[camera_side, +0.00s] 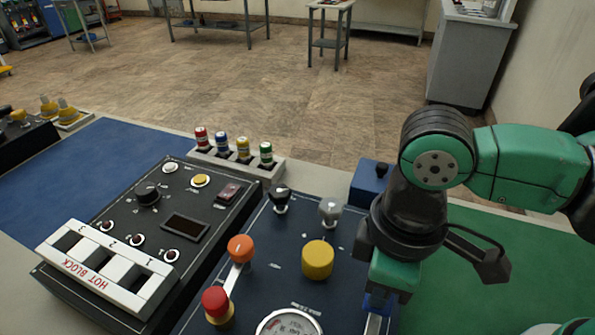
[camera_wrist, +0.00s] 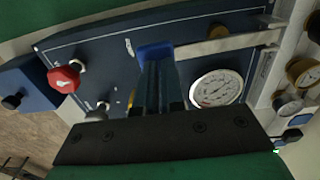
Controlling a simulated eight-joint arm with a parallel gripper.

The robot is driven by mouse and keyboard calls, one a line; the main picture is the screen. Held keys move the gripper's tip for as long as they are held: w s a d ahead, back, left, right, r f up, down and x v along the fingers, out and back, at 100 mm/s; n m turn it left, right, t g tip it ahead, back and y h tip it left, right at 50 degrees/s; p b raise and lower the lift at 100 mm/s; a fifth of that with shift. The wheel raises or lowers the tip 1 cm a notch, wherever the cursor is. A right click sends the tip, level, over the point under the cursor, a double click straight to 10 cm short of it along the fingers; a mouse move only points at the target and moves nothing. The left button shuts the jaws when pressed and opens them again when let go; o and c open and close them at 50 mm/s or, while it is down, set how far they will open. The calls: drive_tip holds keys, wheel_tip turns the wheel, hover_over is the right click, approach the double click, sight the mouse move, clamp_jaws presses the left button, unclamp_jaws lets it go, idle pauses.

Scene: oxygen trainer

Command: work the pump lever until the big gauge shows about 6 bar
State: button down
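The pump lever is a long pale metal bar; in the wrist view it (camera_wrist: 228,43) runs right from my fingertips, and in the side view a short piece of it (camera_side: 374,323) shows at the bottom edge. My gripper (camera_wrist: 156,52) has its blue fingers close together around the lever's left end, which they hide. In the side view my gripper (camera_side: 378,300) points down at the panel's right edge. The big gauge (camera_wrist: 216,88) is white and round, right of my fingers; its reading is too small to tell. In the side view the gauge (camera_side: 288,324) is cut off.
The blue panel carries a yellow knob (camera_side: 317,259), an orange-balled handle (camera_side: 240,249) and a red knob (camera_side: 215,301). Left of it stands a black box with a white hot block (camera_side: 105,266). Small gauges (camera_wrist: 303,73) line the wrist view's right edge.

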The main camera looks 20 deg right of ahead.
drive_tip(key=shift+f, duration=0.9)
drive_tip(key=shift+r, duration=1.9)
drive_tip(key=shift+f, duration=1.85)
drive_tip(key=shift+r, duration=1.85)
